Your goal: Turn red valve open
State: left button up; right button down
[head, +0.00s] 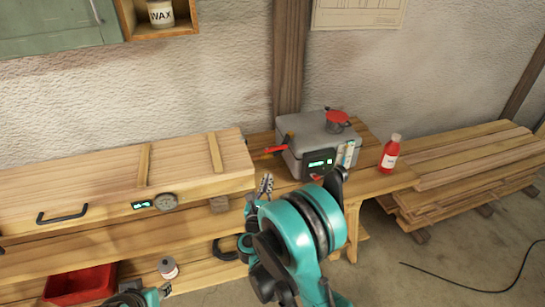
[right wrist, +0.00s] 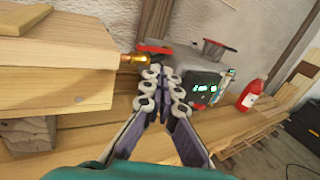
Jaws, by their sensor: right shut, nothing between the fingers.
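The red valve handle (head: 274,149) sticks out from the left side of a grey steam box. In the right wrist view the red handle (right wrist: 154,48) sits beside a brass fitting (right wrist: 133,60) near the end of the wooden box. My right gripper (head: 266,183) is shut and empty, in front of and below the handle in the head view. In the right wrist view its fingertips (right wrist: 166,76) appear just below the handle; I cannot tell whether they touch it. Part of my left gripper (head: 165,290) shows at the bottom left; its jaw state is unclear.
A long wooden box (head: 90,185) lies left. Stacked planks (head: 465,165) lie right.

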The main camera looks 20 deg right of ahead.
jog(key=f+m, duration=0.1)
pick_arm(q)
jog(key=shift+d+f+b, duration=0.1)
jog(key=shift+f+b, duration=0.4)
jog(key=shift+b, duration=0.05)
pick_arm(e)
send_near(276, 148)
jog(key=shift+g+h, duration=0.3)
jog(key=shift+h, duration=0.1)
jog(key=w+d, duration=0.3)
jog(key=shift+w+d+f, duration=0.2)
jog(key=shift+w+d, duration=0.05)
